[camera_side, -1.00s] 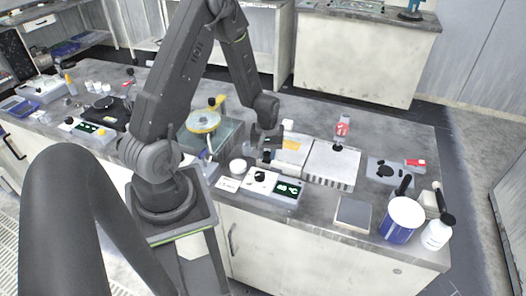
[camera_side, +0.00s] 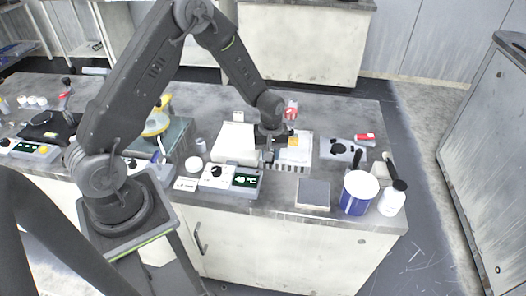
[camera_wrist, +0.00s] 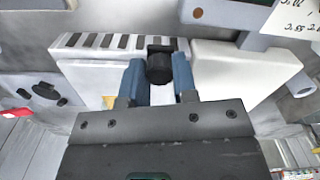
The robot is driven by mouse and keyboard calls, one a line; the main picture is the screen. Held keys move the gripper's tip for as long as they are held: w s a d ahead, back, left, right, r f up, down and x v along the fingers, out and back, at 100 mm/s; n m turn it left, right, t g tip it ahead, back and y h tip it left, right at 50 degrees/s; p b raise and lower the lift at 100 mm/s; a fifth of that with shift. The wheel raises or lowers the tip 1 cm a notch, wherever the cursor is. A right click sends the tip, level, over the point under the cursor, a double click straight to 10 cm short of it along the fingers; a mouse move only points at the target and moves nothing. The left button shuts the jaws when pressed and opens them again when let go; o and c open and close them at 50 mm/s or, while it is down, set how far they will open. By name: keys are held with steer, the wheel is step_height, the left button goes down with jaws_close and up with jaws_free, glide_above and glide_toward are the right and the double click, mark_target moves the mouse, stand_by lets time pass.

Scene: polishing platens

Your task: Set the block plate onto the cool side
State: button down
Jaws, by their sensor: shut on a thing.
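The block plate (camera_side: 294,155) is a thin pale plate with an orange patch, seen over the finned cool side (camera_side: 297,169). My gripper (camera_side: 268,156) is at its left edge in the side view. In the wrist view my gripper (camera_wrist: 158,78) has its two blue fingers closed around a round black knob (camera_wrist: 158,69). The cool side's dark slots (camera_wrist: 112,41) show at the upper left there. The plain white side (camera_side: 234,143) lies to the left in the side view. I cannot tell whether the plate touches the cool side. My gripper hides part of the plate.
A control box with a green display (camera_side: 246,181) stands in front. A red-labelled bottle (camera_side: 291,109) stands just behind the cool side.

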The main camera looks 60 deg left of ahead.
steer(key=shift+w+d, duration=0.25)
steer(key=c, duration=0.9)
jaws_free()
steer(key=shift+a, duration=0.1)
step_height(320, 180, up, 14)
steer(key=shift+s, duration=0.1)
